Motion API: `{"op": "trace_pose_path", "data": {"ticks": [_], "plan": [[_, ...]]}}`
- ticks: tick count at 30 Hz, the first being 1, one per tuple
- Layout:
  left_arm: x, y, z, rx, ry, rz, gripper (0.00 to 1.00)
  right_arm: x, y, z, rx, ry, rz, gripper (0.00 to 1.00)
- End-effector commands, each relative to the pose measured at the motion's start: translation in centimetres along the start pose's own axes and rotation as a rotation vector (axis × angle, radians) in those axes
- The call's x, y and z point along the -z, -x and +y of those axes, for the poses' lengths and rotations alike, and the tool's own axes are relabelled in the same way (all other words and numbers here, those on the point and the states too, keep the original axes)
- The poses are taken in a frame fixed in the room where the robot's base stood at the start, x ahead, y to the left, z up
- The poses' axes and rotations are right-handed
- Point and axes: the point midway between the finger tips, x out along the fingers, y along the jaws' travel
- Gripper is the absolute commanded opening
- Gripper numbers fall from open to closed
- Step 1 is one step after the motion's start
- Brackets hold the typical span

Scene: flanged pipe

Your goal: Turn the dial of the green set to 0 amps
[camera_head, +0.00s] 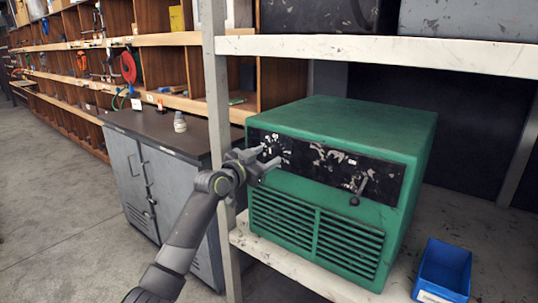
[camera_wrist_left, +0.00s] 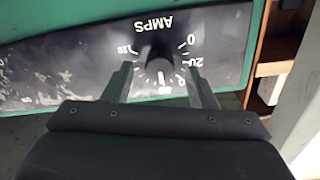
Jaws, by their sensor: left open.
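The green set (camera_head: 340,115) stands on a shelf, with a black front panel (camera_head: 320,165) above louvred vents. My left gripper (camera_head: 268,158) is at the left end of that panel. In the left wrist view the black dial (camera_wrist_left: 160,55) sits under the upside-down word AMPS. The 0 mark is to the dial's upper right and 120 to its left. A white mark shows just below the dial; I cannot tell whether it is the pointer. The left gripper's open fingers (camera_wrist_left: 160,70) stand on either side of the dial's lower part, with no clear contact. My right gripper is out of view.
A lever with a dark knob (camera_head: 355,200) sticks out at the panel's right. A blue bin (camera_head: 443,268) is on the shelf at the right. A grey shelf post (camera_head: 217,90) rises just left of the set. A grey cabinet (camera_head: 165,185) stands beyond it.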

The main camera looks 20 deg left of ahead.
Motion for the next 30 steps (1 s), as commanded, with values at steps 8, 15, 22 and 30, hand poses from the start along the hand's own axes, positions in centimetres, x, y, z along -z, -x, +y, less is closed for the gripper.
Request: {"op": "trace_pose_path", "data": {"ticks": [8, 15, 22, 30], "plan": [[0.0, -2.0, 0.0, 0.0, 0.001, -0.001, 0.52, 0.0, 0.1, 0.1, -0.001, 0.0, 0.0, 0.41], [0.0, -2.2, 0.0, 0.0, -0.001, -0.001, 0.52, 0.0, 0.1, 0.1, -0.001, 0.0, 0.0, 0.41], [0.0, -2.2, 0.0, 0.0, 0.0, -0.001, 0.36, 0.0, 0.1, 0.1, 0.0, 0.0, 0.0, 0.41], [-0.1, -2.2, 0.0, 0.0, 0.0, -0.001, 0.07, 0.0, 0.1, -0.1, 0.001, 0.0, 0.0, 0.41]]}}
